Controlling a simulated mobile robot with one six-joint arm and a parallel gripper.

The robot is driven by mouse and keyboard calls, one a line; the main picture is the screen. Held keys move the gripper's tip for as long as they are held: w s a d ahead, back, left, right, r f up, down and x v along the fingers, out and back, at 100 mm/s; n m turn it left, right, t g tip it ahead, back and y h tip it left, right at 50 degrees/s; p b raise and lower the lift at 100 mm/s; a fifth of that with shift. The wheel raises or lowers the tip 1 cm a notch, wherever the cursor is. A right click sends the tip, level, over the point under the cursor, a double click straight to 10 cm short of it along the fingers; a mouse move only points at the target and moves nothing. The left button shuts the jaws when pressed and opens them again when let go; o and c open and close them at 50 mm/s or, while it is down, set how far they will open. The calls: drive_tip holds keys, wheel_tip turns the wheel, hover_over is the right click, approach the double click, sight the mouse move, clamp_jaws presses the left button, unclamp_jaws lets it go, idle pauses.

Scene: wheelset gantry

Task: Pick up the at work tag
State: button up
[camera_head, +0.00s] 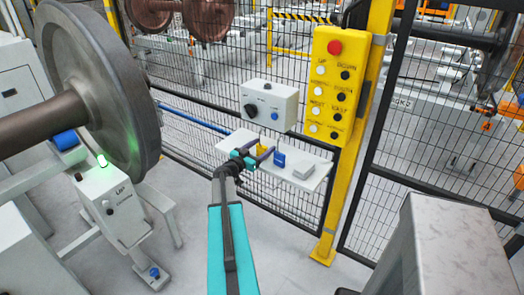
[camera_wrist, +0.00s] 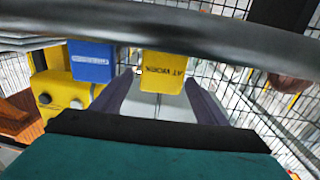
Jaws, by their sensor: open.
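The at work tag is a small yellow block. In the head view the at work tag (camera_head: 262,149) is at the small white shelf on the fence, partly hidden by my gripper. In the wrist view the at work tag (camera_wrist: 162,70) shows its lettering upside down, just beyond and between my two purple fingers. My gripper (camera_wrist: 160,88) is open, with a finger on either side of the tag's line. I cannot tell whether either finger touches it. In the head view my gripper (camera_head: 257,156) is over the left part of the shelf.
A blue tag (camera_head: 279,160) stands close to the right of the yellow one; it is left in the wrist view (camera_wrist: 91,61). A grey-white block (camera_head: 303,168) lies further right on the white shelf (camera_head: 313,182). A control box (camera_head: 270,105), yellow button panel (camera_head: 332,88) and mesh fence stand behind.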

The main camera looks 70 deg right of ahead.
idle(0.4)
drive_tip(key=c, duration=1.2)
drive_tip(key=shift+o, duration=0.2)
drive_tip(key=shift+r, duration=0.1)
drive_tip(key=shift+r+b, duration=1.45)
drive_tip(key=shift+r, duration=3.5)
